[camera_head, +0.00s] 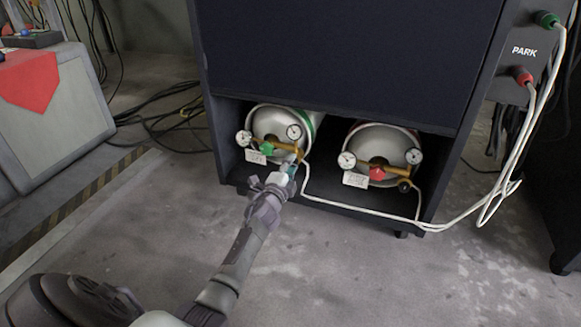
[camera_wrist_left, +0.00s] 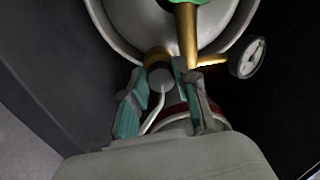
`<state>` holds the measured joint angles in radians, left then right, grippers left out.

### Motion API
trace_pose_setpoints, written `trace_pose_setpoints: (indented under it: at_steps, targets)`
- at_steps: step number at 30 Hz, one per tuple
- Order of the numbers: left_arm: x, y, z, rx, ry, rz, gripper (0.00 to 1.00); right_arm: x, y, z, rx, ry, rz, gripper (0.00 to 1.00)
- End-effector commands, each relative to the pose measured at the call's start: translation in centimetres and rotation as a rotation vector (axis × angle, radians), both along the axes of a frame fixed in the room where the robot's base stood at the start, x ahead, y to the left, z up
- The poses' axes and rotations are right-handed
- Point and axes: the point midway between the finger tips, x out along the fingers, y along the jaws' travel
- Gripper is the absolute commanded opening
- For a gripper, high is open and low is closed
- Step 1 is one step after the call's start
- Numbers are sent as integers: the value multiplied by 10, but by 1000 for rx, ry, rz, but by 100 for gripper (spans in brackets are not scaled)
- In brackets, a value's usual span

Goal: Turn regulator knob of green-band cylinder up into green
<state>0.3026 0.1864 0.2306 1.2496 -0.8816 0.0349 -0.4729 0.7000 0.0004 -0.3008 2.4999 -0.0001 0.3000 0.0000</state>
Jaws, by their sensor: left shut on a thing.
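The green-band cylinder (camera_head: 272,122) lies on its side in the left bay of the dark cabinet, with a green band at its right edge. Its brass regulator (camera_head: 288,147) carries two white gauges, and a green valve handle (camera_head: 266,148) sits in front. My left gripper (camera_head: 291,170) is at the lower right of this regulator. In the left wrist view its teal-padded fingers (camera_wrist_left: 160,92) are shut around the grey, round regulator knob (camera_wrist_left: 160,77) on the brass fitting. The knob is mostly hidden in the head view. A gauge (camera_wrist_left: 248,57) shows, but its needle is too small to read.
A second cylinder (camera_head: 384,143) with a red handle (camera_head: 377,173) lies in the right bay. Black cables lie on the floor at left. The floor before the cabinet is open.

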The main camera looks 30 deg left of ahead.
Motion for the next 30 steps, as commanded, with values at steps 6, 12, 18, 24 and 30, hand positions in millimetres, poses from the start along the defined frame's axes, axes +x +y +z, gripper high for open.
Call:
trace_pose_setpoints:
  at_steps: [6, 12, 18, 24, 30]
  targets:
    - [0, 0, -1, 67, 17, -1, 0, 0, 0, -2, 0, 0, 0, 74]
    - [0, 0, 0, 87, 22, -1, 0, 0, 0, -2, 1, -1, -1, 74]
    - [0, 0, 0, 88, 23, -1, 0, 0, 0, -2, 1, -1, -1, 74]
    - [0, -1, 0, 87, 22, -1, 38, 0, 0, -2, 1, -1, -1, 74]
    - [0, 0, 0, 87, 21, -1, 56, 0, 0, -2, 1, -1, -1, 74]
